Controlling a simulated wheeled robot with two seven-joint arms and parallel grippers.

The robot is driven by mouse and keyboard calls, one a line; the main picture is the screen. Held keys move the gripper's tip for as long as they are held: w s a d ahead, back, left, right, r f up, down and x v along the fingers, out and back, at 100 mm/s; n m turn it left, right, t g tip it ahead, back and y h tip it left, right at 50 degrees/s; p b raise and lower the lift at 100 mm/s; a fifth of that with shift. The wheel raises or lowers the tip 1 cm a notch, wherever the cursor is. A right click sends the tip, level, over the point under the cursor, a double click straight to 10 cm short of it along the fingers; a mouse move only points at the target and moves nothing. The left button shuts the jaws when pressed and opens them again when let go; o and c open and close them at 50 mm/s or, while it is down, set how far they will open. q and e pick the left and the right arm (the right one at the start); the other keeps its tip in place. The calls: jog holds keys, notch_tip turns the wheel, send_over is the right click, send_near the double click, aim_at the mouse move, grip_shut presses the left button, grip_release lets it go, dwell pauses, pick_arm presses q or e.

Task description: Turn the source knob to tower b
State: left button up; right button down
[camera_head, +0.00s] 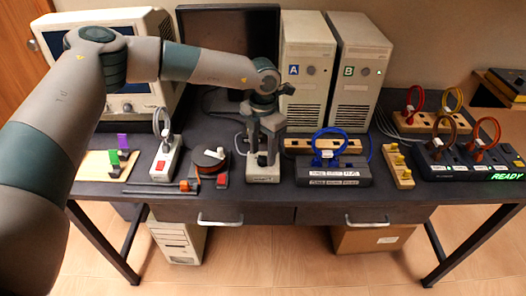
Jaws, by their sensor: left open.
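Tower A (303,104) and tower B (352,105) stand upright side by side at the back of the desk, each with a letter label. A small beige box (263,179) sits near the desk's front edge. My left gripper (262,156) points down over this box with its two fingers apart, one on each side of a small dark part on top. That part may be the source knob; the fingers hide much of it, and I cannot tell its pointing direction or whether the fingers touch it. My right gripper is not in view.
A dark box with a blue cable (330,174) stands to the right of the beige box. An orange-and-black reel (209,161) and a white switch box (166,159) are to its left. A black panel (467,167) reading READY is at the right. A dark monitor (232,28) stands behind.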

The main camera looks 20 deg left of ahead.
pick_arm(q)
jog(key=shift+f, duration=0.65)
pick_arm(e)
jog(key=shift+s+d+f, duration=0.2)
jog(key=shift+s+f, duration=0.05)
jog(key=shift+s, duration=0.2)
pick_arm(q)
jog(key=shift+c, duration=0.4)
jog(key=c, duration=1)
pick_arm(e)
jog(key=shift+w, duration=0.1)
